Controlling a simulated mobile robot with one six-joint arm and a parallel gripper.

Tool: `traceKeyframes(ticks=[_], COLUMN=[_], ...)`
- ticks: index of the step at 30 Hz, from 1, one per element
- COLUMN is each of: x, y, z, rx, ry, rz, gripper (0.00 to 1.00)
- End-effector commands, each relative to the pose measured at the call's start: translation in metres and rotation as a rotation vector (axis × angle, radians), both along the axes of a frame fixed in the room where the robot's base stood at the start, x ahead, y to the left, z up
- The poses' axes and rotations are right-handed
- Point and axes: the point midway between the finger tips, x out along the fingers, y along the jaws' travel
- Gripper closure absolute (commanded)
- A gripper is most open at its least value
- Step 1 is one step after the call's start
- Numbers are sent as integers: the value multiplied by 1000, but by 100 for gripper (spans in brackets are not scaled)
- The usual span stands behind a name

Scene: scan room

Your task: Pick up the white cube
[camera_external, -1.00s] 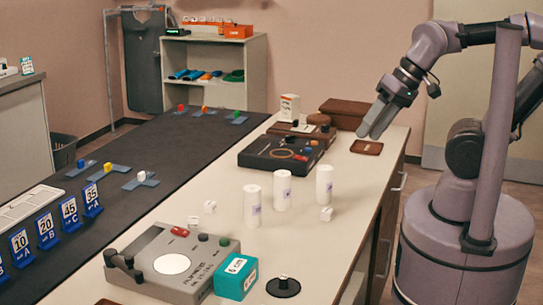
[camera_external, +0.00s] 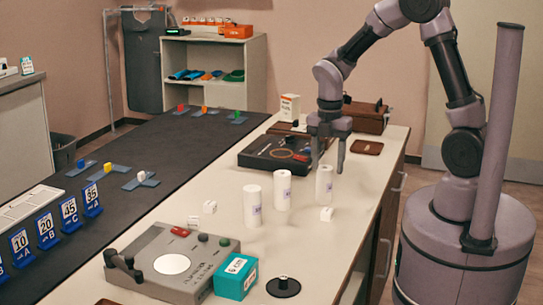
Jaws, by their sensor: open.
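A grey control box (camera_external: 160,262) and teal box (camera_external: 237,276) are in front.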

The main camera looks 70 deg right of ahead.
Motion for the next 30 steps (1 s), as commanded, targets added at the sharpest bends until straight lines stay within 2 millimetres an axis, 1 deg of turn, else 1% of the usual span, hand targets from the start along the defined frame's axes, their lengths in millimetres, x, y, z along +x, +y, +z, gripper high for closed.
traceKeyframes(ticks=[1, 3, 6, 13, 14, 18, 20, 26, 27, 29, 30], x=[-1, -1, -1, -2, -4, -9, -8, -8, -8, -8, -8], y=[0, 1, 1, 3, 4, 9, 8, 8, 8, 8, 8], z=[-25, -45, -66, -87, -92, -123, -131, -128, -128, -128, -128], rx=[0, 1, 0, 0, 0, 1, 0, 0, 0, 0, 0], ry=[3, 4, 1, 0, 0, 1, 0, -1, -1, -1, -1], rz=[0, -1, -1, -2, -2, -2, -2, -3, -3, -3, -3], gripper=[47, 47, 47, 47, 47, 47, 47, 47, 55, 67, 75])
